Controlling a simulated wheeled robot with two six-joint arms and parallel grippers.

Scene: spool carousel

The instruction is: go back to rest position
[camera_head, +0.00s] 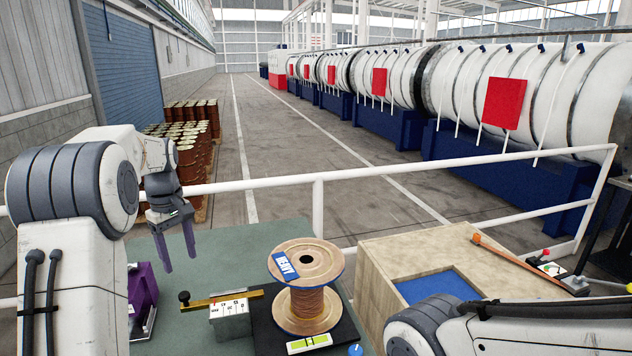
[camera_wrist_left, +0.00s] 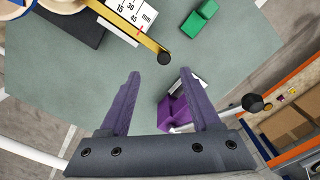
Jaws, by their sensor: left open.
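My left gripper (camera_head: 178,247) hangs over the left part of the green table (camera_head: 225,255) with its purple fingers pointing down. It is open and empty, and its fingers are well apart in the left wrist view (camera_wrist_left: 160,90). A copper-coloured wire spool (camera_head: 307,305) with wooden flanges stands upright on a black base (camera_head: 268,330), to the right of my left gripper and apart from it. Part of a flange shows at the top left of the left wrist view. My right arm shows at the bottom right, but its gripper is out of view.
A gauge block (camera_head: 230,318) with a yellow bar (camera_head: 222,299) stands beside the spool. A purple device (camera_head: 142,290) is below my left gripper. A wooden box (camera_head: 410,255) with a blue inside stands at right. A white railing (camera_head: 318,205) runs behind the table. A green block (camera_wrist_left: 199,20) lies on the table.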

